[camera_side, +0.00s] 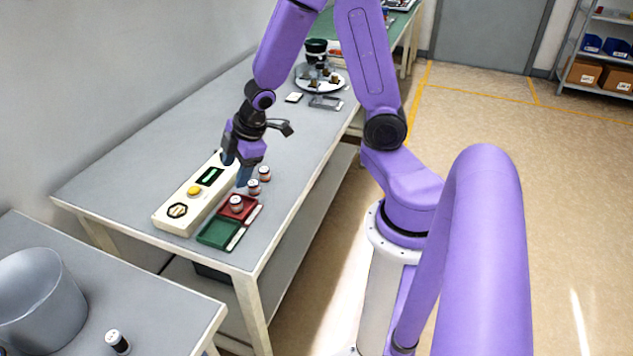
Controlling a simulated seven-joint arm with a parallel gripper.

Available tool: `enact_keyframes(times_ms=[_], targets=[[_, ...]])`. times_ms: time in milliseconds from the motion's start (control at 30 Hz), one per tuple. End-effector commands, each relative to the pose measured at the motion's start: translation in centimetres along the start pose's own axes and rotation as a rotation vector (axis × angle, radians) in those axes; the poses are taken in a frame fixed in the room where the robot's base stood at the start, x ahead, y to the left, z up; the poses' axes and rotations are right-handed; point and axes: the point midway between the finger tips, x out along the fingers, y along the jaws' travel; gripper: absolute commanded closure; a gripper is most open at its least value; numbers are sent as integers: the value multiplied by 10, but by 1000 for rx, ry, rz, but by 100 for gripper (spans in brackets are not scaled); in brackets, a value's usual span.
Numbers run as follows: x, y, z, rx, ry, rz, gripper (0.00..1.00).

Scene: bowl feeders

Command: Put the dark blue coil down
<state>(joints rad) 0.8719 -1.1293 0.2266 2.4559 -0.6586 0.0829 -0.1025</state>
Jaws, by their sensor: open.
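My gripper (236,169) is open, fingers pointing down, over the far end of the cream box and beside the small coils. Its two blue fingertips are spread apart, and I see no coil between them. One small coil (236,203) stands in the red tray (249,212). Two more coils stand behind it on the table, a nearer one (254,188) and a farther one (265,174). They look white and reddish with dark tops; I cannot tell which one is dark blue. The green tray (212,236) in front looks empty.
The cream box (170,216) has a yellow button and a display. A grey bowl (38,300) and another small coil (117,342) stand on the near table. The table's left middle is clear.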

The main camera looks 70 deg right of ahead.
Motion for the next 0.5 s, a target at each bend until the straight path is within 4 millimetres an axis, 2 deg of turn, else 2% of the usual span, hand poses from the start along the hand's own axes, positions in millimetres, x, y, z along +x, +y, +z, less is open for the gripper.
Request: enact_keyframes(times_ms=[33, 100, 233, 367, 500], targets=[[-13, -12, -10, -8, -6, 0, 40], [-30, -32, -18, -5, -28, -12, 40], [-63, -74, -25, -4, -64, -58, 40], [-98, -120, -22, -16, -103, -134, 40], [-131, -162, -7, -43, -149, -226, 40]])
